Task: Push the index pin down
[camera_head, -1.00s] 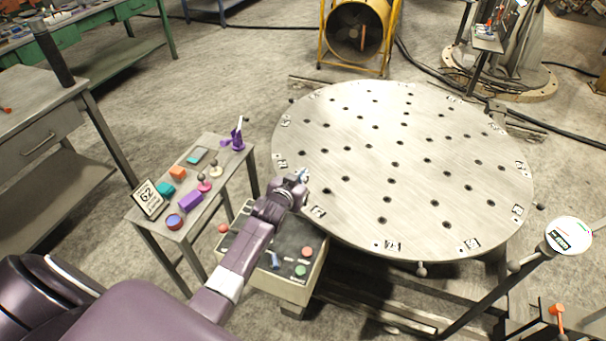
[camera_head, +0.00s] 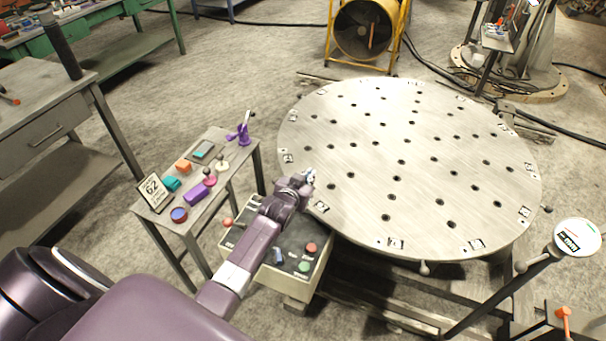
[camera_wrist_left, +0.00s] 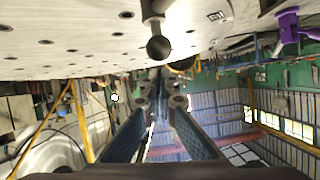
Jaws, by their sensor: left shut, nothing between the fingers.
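The round steel table (camera_head: 365,165) has rows of holes and small number plates along its rim. My left gripper (camera_head: 309,177) is at the table's left rim in the head view, fingers shut and empty. In the left wrist view, the gripper (camera_wrist_left: 162,88) points past the table edge. There a dark ball-ended pin (camera_wrist_left: 158,46) stands out from the rim, close to the fingertips; contact cannot be told. It looks like the index pin. In the head view it is hidden by the gripper or too small to see. My right gripper is not in view.
A control box (camera_head: 266,271) with coloured buttons is below my left arm. A small side table (camera_head: 218,166) with coloured parts stands left. A post with a round dial (camera_head: 578,237) is at right.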

